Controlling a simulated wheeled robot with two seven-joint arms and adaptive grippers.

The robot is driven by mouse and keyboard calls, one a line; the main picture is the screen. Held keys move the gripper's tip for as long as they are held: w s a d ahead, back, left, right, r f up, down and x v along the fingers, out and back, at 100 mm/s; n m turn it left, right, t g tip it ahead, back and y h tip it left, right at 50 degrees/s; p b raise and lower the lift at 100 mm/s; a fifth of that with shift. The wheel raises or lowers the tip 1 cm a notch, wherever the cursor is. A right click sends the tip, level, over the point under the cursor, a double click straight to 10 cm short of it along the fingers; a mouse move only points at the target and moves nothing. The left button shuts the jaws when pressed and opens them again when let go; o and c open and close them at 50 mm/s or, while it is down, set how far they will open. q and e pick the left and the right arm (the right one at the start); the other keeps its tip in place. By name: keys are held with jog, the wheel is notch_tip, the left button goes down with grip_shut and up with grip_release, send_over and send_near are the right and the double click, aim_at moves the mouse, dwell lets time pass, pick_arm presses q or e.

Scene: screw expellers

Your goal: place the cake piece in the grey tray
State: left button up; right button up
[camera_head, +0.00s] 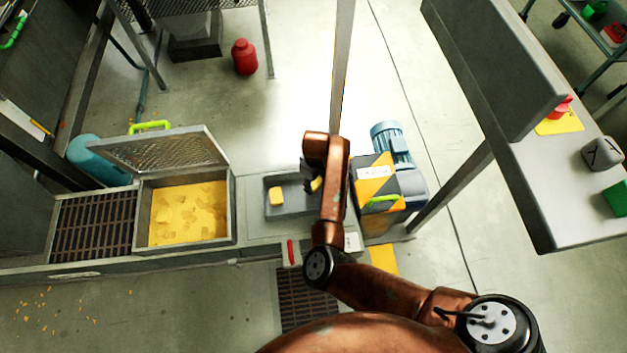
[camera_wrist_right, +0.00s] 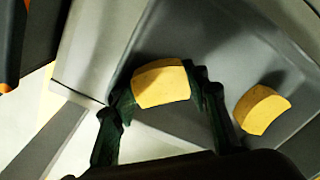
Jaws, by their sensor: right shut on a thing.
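My right gripper (camera_wrist_right: 165,100) is shut on a yellow cake piece (camera_wrist_right: 160,83), which sits between its dark fingers. In the head view the right gripper (camera_head: 311,184) is over the right part of the grey tray (camera_head: 295,208), and the held cake piece (camera_head: 316,184) is partly hidden by my arm. A second yellow piece (camera_head: 276,197) lies in the tray at its left side; it also shows in the right wrist view (camera_wrist_right: 262,110). I cannot tell whether the held piece touches the tray floor. My left gripper is not in view.
A metal box (camera_head: 232,215) of yellow pieces, its mesh lid (camera_head: 160,150) raised, stands left of the tray. A striped housing with a blue motor (camera_head: 390,142) stands right of it. A grey bench (camera_head: 530,200) is at the far right.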

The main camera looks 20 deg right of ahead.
aim_at(315, 182)
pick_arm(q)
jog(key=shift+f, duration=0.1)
pick_arm(e)
jog(key=shift+f, duration=0.2)
jog(key=o, duration=0.9)
jog(key=shift+c, duration=0.2)
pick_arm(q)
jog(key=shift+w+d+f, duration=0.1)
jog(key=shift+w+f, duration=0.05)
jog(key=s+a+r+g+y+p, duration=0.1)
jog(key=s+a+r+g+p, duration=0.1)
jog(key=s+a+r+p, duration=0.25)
pick_arm(e)
notch_tip(315, 182, up, 7)
jog(key=shift+r+b, duration=0.2)
jog(key=shift+b, duration=0.5)
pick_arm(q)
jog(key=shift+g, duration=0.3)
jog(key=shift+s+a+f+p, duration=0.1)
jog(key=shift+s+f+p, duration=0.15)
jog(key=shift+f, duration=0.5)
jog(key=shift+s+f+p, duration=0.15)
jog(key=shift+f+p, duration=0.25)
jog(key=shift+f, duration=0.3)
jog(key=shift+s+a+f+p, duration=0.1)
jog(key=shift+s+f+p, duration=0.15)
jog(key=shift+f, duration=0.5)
pick_arm(e)
jog(key=shift+r, duration=2.5)
